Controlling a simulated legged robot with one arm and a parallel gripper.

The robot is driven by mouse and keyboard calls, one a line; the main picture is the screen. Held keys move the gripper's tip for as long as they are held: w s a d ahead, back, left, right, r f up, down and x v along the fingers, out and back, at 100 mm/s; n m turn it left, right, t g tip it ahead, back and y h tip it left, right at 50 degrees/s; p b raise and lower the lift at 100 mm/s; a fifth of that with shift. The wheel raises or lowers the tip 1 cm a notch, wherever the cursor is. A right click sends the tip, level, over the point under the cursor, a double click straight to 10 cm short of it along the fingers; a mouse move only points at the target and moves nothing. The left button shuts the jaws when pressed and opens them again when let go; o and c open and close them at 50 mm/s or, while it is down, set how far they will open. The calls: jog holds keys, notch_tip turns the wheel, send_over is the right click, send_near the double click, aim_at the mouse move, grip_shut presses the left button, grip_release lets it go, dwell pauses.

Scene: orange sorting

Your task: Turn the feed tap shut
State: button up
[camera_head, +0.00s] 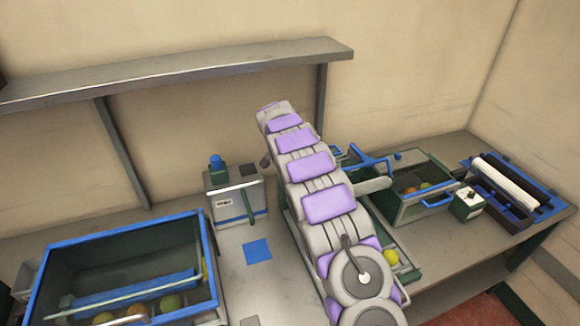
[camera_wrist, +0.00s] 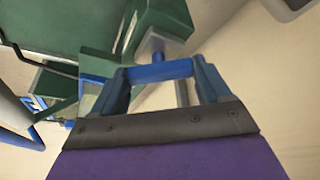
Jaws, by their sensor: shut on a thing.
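The feed tap's blue crossbar handle (camera_wrist: 160,72) shows in the wrist view, joined by a short stem to a dark green block. My gripper (camera_wrist: 163,78) is shut on this handle, with one blue-grey finger at each end of the bar. In the head view my gray and purple arm reaches across the middle of the bench and hides my gripper and the gripped handle. How far the tap is turned cannot be told.
A blue-rimmed bin (camera_head: 130,238) with several fruits stands at left. A pale box with a blue knob (camera_head: 222,195) stands left of my arm. A green tray with a blue handle (camera_head: 436,201) is at right. A shelf (camera_head: 180,72) runs along the back wall.

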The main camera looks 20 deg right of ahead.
jog(key=shift+w+a+f+m+g+b, duration=0.15)
jog(key=shift+m+g+b, duration=0.15)
jog(key=shift+m, duration=0.7)
jog(key=shift+r+m+g+h+p, duration=0.15)
jog(key=shift+m+g+p, duration=0.1)
jog(key=shift+m, duration=0.35)
jog(key=shift+r+m+g+h+p, duration=0.15)
jog(key=shift+m+g+p, duration=0.1)
jog(key=shift+m, duration=0.35)
jog(key=shift+m+p, duration=0.6)
jog(key=shift+p, duration=0.2)
jog(key=shift+g+p, duration=0.3)
jog(key=shift+p, duration=0.05)
jog(key=shift+w+m+p, duration=0.15)
jog(key=shift+m+p, duration=0.85)
jog(key=shift+p, duration=1.1)
jog(key=shift+r+g+p, duration=0.1)
jog(key=shift+g+p, duration=0.2)
jog(key=shift+p, duration=0.1)
jog(key=o, duration=1)
jog(key=shift+w, duration=0.15)
